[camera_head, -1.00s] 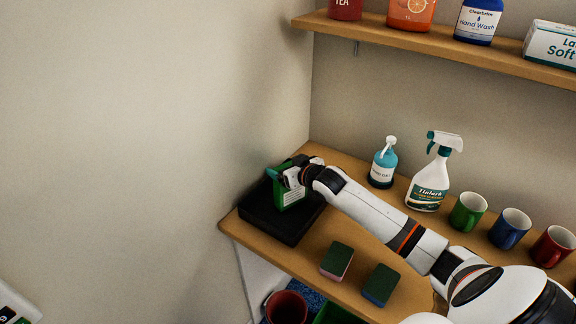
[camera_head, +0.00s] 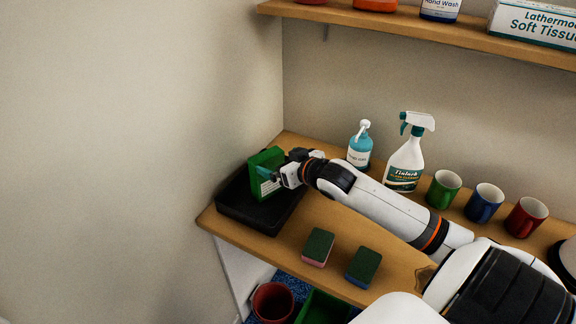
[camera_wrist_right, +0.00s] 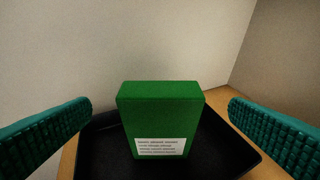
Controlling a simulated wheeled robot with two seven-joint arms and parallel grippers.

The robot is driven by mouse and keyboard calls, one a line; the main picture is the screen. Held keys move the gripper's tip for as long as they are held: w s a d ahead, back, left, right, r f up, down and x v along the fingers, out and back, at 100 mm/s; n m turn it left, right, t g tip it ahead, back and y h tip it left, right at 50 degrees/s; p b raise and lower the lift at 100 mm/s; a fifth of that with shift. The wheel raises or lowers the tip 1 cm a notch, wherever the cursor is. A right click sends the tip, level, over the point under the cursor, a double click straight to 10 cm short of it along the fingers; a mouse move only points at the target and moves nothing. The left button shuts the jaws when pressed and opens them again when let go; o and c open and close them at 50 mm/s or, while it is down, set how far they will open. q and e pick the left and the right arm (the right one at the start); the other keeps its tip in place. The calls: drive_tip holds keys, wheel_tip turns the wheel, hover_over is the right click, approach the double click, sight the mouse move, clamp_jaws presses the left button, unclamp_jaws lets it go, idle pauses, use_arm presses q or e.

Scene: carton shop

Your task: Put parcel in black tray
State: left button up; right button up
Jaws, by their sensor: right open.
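The parcel is a green box with a white label (camera_head: 264,170), standing upright in the black tray (camera_head: 232,208) at the left end of the wooden counter. In the right wrist view the parcel (camera_wrist_right: 160,118) stands inside the tray (camera_wrist_right: 95,150), with the label facing the camera. My right gripper (camera_head: 274,176) is at the parcel's right side in the head view. In the wrist view its teal fingers are wide apart, one on each side, with clear gaps to the parcel. My left gripper is in neither view.
Two sponges (camera_head: 318,247) lie in front of my right arm. A soap dispenser (camera_head: 360,150), a spray bottle (camera_head: 404,165) and several mugs (camera_head: 443,190) stand behind it. A shelf (camera_head: 420,30) runs above. A wall borders the tray's left side.

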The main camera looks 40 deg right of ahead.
drive_tip(key=shift+v, duration=1.25)
